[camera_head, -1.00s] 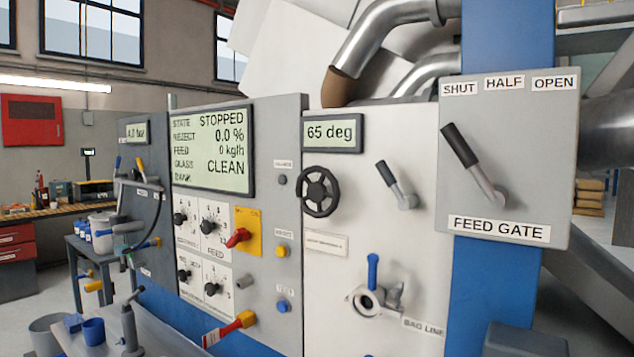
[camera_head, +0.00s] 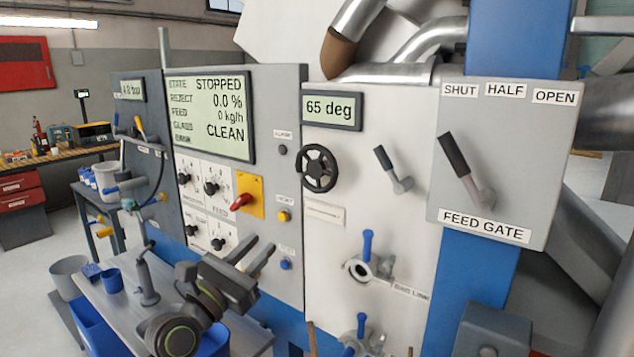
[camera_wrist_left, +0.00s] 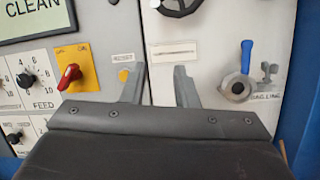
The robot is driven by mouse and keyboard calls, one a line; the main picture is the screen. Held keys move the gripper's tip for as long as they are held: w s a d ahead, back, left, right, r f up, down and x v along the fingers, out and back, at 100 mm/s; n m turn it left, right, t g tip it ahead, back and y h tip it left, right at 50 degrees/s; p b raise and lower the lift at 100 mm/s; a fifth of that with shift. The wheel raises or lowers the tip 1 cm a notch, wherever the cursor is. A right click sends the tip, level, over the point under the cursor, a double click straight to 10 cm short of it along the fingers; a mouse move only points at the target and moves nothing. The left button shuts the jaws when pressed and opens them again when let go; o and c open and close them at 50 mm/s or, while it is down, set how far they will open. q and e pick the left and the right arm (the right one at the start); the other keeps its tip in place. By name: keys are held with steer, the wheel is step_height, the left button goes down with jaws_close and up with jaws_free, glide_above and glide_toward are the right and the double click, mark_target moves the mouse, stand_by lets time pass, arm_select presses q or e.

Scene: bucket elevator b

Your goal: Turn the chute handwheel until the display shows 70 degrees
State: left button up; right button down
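The chute handwheel (camera_head: 319,168) is a black spoked wheel on the pale panel, below the display (camera_head: 332,109), which reads 65 deg. The lower part of the handwheel shows at the top edge of the left wrist view (camera_wrist_left: 178,6). My left gripper (camera_head: 262,252) is in front of the panel, below and left of the handwheel, apart from it. In the left wrist view its two fingers (camera_wrist_left: 159,84) stand apart with nothing between them. My right gripper is not in either view.
A red switch on a yellow plate (camera_head: 248,196) and dials are left of the handwheel. A lever (camera_head: 393,170), the feed gate lever (camera_head: 466,172) and a blue-handled valve (camera_head: 366,256) are to its right and below. A bench with blue cups (camera_head: 112,281) stands lower left.

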mark_target(317, 169)
arm_select(q)
step_height(317, 169, up, 6)
steer(key=s+d+h, duration=0.2)
steer(key=p+x, duration=0.3)
steer(key=x, duration=1.3)
steer(key=shift+w+d+r, duration=0.1)
steer(key=shift+w, duration=0.15)
jaws_close()
